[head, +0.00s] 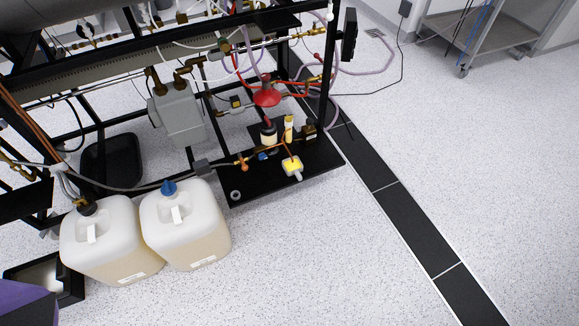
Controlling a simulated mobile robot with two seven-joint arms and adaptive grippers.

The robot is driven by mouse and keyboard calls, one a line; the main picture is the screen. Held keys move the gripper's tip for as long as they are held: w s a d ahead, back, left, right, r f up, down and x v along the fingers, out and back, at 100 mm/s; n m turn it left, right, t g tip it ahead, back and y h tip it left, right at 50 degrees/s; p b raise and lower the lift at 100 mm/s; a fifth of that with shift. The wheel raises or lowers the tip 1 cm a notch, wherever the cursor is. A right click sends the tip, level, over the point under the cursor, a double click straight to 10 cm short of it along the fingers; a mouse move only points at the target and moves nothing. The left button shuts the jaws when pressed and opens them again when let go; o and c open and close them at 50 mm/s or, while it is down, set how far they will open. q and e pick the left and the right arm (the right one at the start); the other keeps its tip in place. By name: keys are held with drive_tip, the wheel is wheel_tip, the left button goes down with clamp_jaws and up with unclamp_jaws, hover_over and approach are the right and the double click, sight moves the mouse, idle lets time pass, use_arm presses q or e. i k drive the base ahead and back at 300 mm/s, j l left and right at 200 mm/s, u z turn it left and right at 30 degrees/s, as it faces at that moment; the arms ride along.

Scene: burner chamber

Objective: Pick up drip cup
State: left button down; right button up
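A small pale cup with a yellow inside and a short handle (292,166) sits on the black base plate (250,187) of the burner rig, near its front edge. It looks like the drip cup, though nothing marks it as such. An orange-brown tube or rod slants down close above it; I cannot tell whether they touch. Neither of my grippers shows in the head view.
Two white jugs (184,222) stand on the floor left of the plate. Behind the cup are a dark-topped jar (268,137), a yellow-and-white cylinder (289,127) and a red funnel-like part (267,97). Black frame bars and tubing hang above. The speckled floor in front is clear.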

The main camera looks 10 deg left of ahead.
sight(291, 168)
drive_tip(key=i+l+u, duration=0.9)
drive_tip(key=l, duration=0.4)
drive_tip(key=i+l+u, duration=0.25)
drive_tip(key=l, duration=0.2)
